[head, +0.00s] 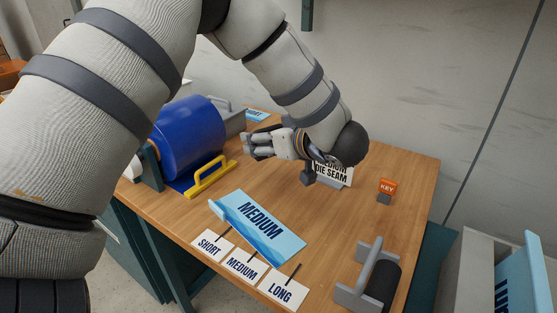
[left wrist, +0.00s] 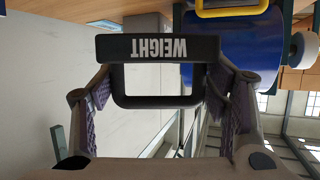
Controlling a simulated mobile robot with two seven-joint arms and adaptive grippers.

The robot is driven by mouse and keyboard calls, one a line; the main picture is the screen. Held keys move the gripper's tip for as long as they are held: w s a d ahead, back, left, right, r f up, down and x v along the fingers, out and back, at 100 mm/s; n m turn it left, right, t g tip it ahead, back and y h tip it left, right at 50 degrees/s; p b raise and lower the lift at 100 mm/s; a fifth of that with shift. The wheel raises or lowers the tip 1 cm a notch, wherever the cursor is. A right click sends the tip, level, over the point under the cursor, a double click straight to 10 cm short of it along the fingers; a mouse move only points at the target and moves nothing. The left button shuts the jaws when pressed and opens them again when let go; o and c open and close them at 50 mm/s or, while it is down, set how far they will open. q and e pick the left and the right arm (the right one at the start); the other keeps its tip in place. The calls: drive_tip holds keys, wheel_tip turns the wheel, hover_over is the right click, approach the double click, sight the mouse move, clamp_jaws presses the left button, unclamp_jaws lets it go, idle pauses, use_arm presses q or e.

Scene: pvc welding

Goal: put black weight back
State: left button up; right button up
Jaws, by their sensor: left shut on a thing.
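The black weight (left wrist: 157,48) shows in the left wrist view as a dark bar with "WEIGHT" in white letters, upside down in the picture, and a black handle loop (left wrist: 160,102). My left gripper (head: 256,145) is shut on it, with a finger on each side of the loop. In the head view this gripper is over the back of the bench, right of the blue drum (head: 188,138). I cannot make out the weight clearly there. My right gripper is not in view.
The wooden bench (head: 330,225) carries a yellow handle (head: 210,177) by the drum, a light-blue MEDIUM piece (head: 262,222), SHORT, MEDIUM and LONG cards, an orange KEY block (head: 387,187) and a black roller in a grey holder (head: 350,298). A "DIE SEAM" sign (head: 333,172) stands below my arm.

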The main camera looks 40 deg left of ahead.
use_arm(q)
drive_tip(key=b, duration=0.2)
hover_over(273, 170)
drive_tip(key=f, duration=0.6)
drive_tip(key=shift+s+d, duration=0.2)
drive_tip(key=shift+s, duration=0.1)
drive_tip(key=shift+w+a+f, duration=0.15)
drive_tip(key=shift+f, duration=0.15)
wheel_tip(273, 170, down, 3)
drive_tip(key=shift+w+a+f, duration=0.1)
drive_tip(key=shift+w+f, duration=0.05)
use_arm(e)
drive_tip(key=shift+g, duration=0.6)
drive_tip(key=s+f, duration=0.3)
use_arm(q)
drive_tip(key=o, duration=1.5)
drive_tip(key=shift+f, duration=0.1)
drive_tip(key=shift+o, duration=0.3)
